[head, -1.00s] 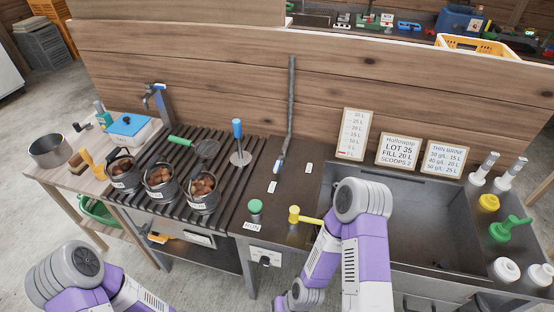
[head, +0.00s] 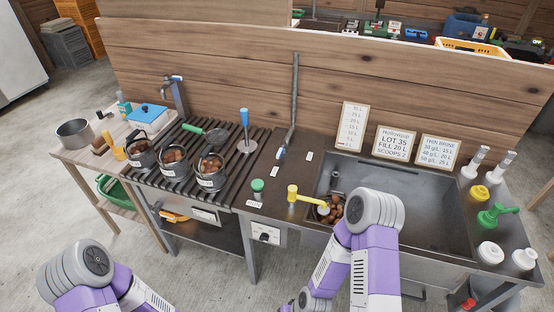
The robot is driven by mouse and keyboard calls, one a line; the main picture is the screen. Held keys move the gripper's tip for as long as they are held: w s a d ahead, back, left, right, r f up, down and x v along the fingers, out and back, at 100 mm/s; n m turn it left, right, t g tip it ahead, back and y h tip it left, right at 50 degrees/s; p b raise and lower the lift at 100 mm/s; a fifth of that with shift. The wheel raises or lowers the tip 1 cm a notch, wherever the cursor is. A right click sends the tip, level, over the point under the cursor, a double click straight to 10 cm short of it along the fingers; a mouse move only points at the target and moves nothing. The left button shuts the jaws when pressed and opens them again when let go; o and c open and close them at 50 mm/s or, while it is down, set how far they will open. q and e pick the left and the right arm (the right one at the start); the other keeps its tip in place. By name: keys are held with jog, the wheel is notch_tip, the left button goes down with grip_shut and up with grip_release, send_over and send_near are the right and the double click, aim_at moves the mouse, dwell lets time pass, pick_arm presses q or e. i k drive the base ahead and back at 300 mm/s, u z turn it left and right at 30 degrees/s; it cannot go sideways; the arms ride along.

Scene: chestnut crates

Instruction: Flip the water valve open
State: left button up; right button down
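A grey pipe (head: 294,100) runs down the wooden back wall to the counter. A small blue lever (head: 281,153) sits near its foot, beside small white labels; it looks like the water valve, but its labels are too small to read. A yellow-handled fitting (head: 292,192) stands at the sink's left edge, its handle pointing right over the sink (head: 440,190). My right arm is bent in front of the sink, its elbow covering part of it. My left arm is at the lower left, away from the counter. Neither gripper shows.
Chestnuts (head: 330,209) lie at the sink's left end, partly hidden by my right arm. Three chestnut pots stand on the slatted rack (head: 192,165). A green knob (head: 257,185) is left of the yellow fitting. Bottles and caps line the sink's right side.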

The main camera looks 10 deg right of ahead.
aim_at(283, 143)
jog(key=z, duration=1.3)
jog(key=i, duration=0.7)
jog(key=u, duration=1.95)
